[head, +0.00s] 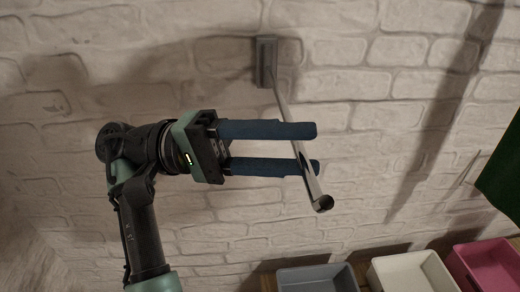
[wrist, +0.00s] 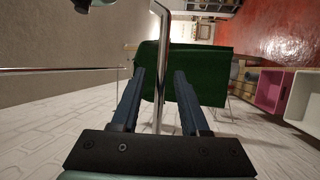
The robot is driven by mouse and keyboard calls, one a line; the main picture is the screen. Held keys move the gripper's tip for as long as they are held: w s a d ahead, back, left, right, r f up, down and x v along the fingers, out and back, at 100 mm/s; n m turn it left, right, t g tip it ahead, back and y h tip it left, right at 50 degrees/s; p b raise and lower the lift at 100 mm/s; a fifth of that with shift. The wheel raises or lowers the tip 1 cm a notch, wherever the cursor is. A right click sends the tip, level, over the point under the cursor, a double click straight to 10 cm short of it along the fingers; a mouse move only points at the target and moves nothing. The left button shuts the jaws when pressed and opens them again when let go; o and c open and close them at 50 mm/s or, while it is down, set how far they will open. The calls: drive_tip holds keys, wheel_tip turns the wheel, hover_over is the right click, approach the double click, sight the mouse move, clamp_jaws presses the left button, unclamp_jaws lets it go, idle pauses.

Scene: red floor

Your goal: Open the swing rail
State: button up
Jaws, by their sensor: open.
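The swing rail (head: 287,110) is a thin shiny metal bar on a grey wall bracket (head: 266,62). It slants down and right across the white brick wall to a rounded end. My gripper (head: 316,149) is open, with two long blue fingers pointing right. In the head view the upper finger covers part of the rail, and the rail passes in front of the lower finger near its tip. In the wrist view the rail (wrist: 158,85) runs between the two fingers, with a gap on each side. It shows a bend near the top.
A grey bin (head: 318,278), a white bin (head: 412,272) and a pink bin (head: 488,262) line the lower right. A dark green panel (head: 503,175) is at the right edge; green also shows beyond the fingers in the wrist view (wrist: 210,75). Red floor (wrist: 285,35) lies beyond.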

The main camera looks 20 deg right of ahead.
drive_tip(key=b+v, duration=0.1)
drive_tip(key=v, duration=0.1)
drive_tip(key=b+v, duration=0.1)
drive_tip(key=v, duration=0.1)
drive_tip(key=shift+f, duration=0.25)
drive_tip(key=shift+b+v, duration=0.75)
drive_tip(key=shift+v, duration=0.3)
drive_tip(key=shift+r, duration=0.2)
